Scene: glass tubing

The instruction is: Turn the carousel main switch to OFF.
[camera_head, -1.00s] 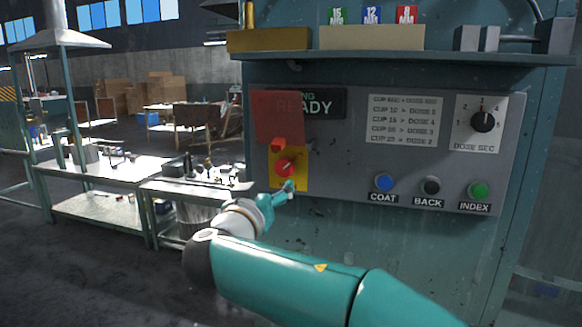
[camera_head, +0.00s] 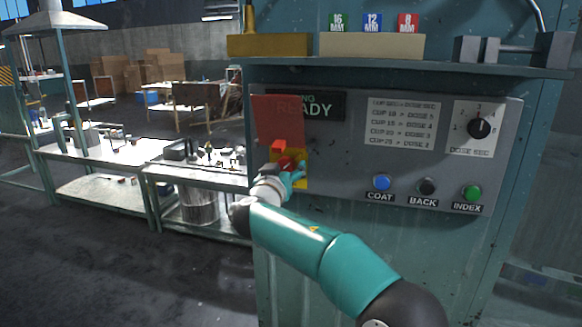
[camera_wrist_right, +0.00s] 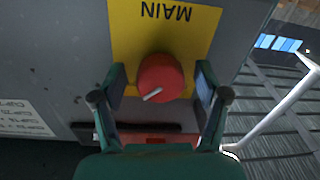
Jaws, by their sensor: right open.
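The main switch is a red round knob (camera_wrist_right: 160,77) with a white pointer line, on a yellow plate (camera_wrist_right: 125,38) marked MAIN, which is upside down in the right wrist view. The pointer line lies at a slant there. In the head view the knob (camera_head: 287,162) is partly covered by my right gripper (camera_head: 294,174). That gripper is open, with one finger on each side of the knob; the wrist view shows gaps between fingers and knob. A red flap (camera_head: 279,118) stands raised above the switch, over part of the READY display. My left gripper is not in view.
The grey panel also carries a COAT button (camera_head: 382,182), a BACK button (camera_head: 427,187), an INDEX button (camera_head: 472,193) and a DOSE SEC dial (camera_head: 479,126). A shelf (camera_head: 400,64) juts out above. Workbenches (camera_head: 105,160) stand to the left.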

